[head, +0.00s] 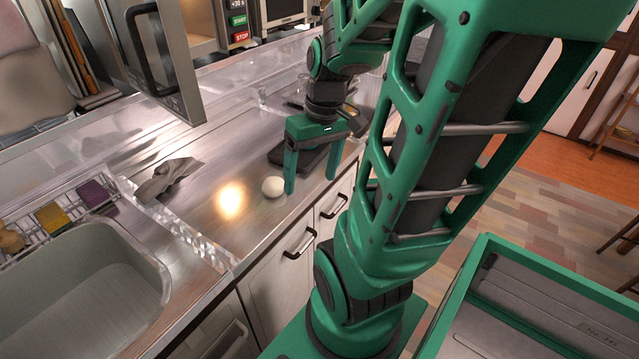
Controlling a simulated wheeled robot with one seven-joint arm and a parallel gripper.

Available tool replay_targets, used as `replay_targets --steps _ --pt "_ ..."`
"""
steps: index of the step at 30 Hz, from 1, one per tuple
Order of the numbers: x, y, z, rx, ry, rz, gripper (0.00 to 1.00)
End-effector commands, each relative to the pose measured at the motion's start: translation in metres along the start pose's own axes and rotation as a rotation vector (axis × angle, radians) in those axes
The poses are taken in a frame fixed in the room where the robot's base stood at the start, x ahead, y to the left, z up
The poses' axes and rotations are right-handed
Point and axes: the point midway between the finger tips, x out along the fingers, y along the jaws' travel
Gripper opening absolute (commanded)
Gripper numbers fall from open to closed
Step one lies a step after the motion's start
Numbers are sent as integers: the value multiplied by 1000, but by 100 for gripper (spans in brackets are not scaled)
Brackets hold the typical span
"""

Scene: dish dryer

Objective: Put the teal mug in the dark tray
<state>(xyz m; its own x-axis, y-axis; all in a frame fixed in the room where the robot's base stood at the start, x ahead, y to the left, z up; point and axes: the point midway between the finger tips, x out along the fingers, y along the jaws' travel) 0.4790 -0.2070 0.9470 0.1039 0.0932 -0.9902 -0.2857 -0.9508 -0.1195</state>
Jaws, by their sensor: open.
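My gripper (311,183) points down over the metal counter, with its two green fingers spread apart and nothing visible between them. The dark tray (309,162) lies flat on the counter, just behind and between the fingers in the picture. The fingers and the gripper body cover part of it. I cannot make out a teal mug in the head view. My arm hides part of the counter behind the tray.
A small white round object (272,187) sits left of the left finger. A crumpled grey cloth (166,178) lies farther left. A sink (85,295) and a wire rack with sponges (52,216) are at lower left. An open appliance door (150,60) juts over the counter.

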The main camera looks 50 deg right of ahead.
Motion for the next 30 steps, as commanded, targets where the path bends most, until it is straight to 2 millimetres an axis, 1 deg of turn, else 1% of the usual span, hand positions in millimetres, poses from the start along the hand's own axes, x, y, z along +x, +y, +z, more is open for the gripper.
replay_targets --steps 1,3,6,8,9,11,27,30 --pt "-7 -6 11 30 -11 25 78" --pt "-15 -8 28 97 -31 57 78" --pt "-24 -9 46 175 -49 91 78" --pt "-27 -9 54 211 -56 105 78" --pt "-27 -17 60 227 -60 111 78" --pt "-29 -20 65 246 -63 118 78" --pt "-30 -19 67 260 -66 122 78" --pt "-23 -21 55 261 -80 129 78"
